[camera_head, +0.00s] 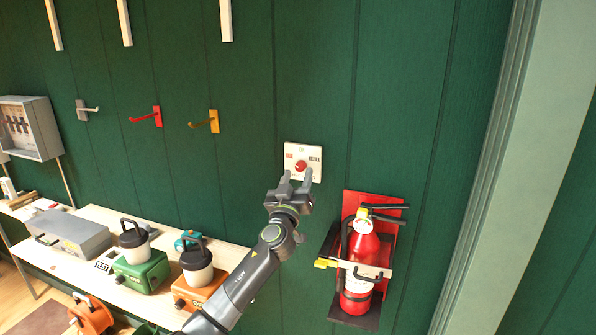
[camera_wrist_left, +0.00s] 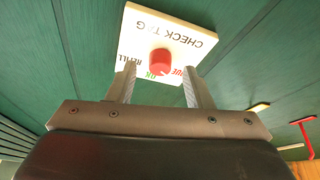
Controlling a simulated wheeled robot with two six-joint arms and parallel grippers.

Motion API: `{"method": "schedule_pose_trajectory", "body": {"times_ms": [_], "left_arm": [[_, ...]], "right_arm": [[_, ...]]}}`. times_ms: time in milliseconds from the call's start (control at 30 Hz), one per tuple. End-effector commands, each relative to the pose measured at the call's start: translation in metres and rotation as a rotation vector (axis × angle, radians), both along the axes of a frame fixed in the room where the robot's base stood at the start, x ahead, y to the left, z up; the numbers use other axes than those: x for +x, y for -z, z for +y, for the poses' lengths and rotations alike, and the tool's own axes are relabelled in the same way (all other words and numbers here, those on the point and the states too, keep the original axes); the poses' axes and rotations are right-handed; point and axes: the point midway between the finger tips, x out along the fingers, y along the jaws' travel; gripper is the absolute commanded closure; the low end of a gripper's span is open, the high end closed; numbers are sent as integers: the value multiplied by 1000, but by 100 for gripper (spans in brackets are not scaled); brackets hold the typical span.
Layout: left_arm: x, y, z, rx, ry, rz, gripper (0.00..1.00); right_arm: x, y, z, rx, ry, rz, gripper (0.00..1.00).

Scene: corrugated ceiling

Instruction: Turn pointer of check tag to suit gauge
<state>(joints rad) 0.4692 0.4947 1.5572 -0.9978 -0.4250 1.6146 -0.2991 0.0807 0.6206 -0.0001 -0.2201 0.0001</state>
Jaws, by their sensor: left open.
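The check tag (camera_head: 316,164) is a white square plate on the green wall with a red round pointer knob (camera_head: 301,166) at its middle. In the left wrist view the plate (camera_wrist_left: 145,25) appears upside down, with CHECK TAG, REFILL, OK and DUE lettering around the red knob (camera_wrist_left: 161,60). My right gripper is out of view.
The extinguisher's red backboard and bracket (camera_head: 382,205) stand out from the wall, right of my left arm. A bench (camera_head: 95,215) with a grey case and green and orange units lies lower left. Coloured hooks (camera_head: 205,122) stick out at left. The wall around the tag is clear.

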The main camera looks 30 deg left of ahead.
Motion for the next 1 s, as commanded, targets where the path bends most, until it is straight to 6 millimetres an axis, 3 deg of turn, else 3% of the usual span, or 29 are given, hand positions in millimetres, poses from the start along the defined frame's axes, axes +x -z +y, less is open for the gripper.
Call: {"method": "schedule_pose_trajectory", "body": {"times_ms": [200,500,833,1000], "left_arm": [[11,-5,4,-1,-1,1,54],[12,-5,4,1,0,0,55],[12,-5,4,1,0,1,98],[12,-4,4,7,-1,3,98]], "right_arm": [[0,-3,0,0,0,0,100],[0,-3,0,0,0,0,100],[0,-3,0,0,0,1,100],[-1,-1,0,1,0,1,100]]}}
